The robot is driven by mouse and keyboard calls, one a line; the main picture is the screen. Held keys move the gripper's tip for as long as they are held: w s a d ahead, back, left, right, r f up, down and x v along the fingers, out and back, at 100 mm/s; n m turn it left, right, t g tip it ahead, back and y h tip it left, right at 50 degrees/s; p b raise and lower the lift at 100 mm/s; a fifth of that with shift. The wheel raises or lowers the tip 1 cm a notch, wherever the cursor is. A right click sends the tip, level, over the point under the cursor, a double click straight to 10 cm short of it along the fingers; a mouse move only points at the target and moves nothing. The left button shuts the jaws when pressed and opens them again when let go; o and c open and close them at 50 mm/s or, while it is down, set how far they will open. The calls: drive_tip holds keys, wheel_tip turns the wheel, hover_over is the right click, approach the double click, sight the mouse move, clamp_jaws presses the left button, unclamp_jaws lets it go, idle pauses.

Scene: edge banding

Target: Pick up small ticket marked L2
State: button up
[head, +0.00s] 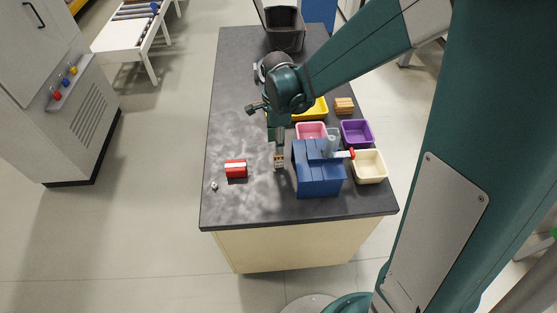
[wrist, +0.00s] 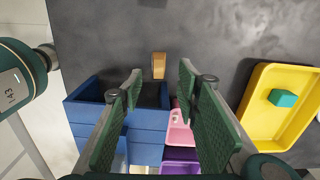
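No marking L2 can be read in either view. A small tan piece (wrist: 159,65), possibly the ticket, shows in the wrist view beyond my fingertips and in line with the gap between them. In the head view a small tan piece with pale marks (head: 279,161) shows just left of the blue box (head: 318,172), below my gripper (head: 279,148). In the wrist view my gripper (wrist: 160,78) is open, with its two green-padded fingers apart and nothing between them. I cannot tell its exact height above the piece.
The blue box (wrist: 88,115) stands close beside my fingers. Pink (head: 311,130), purple (head: 357,132), cream (head: 370,166) and yellow (wrist: 252,108) trays are near; the yellow one holds a teal block (wrist: 283,98). A red-and-white item (head: 236,169) lies left. The dark tabletop (head: 235,125) is mostly clear there.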

sight(279, 160)
drive_tip(key=shift+f, duration=1.3)
drive_tip(key=shift+f, duration=0.15)
drive_tip(key=shift+s+d+f+b, duration=0.1)
drive_tip(key=shift+f+b, duration=0.6)
drive_tip(key=shift+f, duration=1.75)
drive_tip(key=c, duration=0.8)
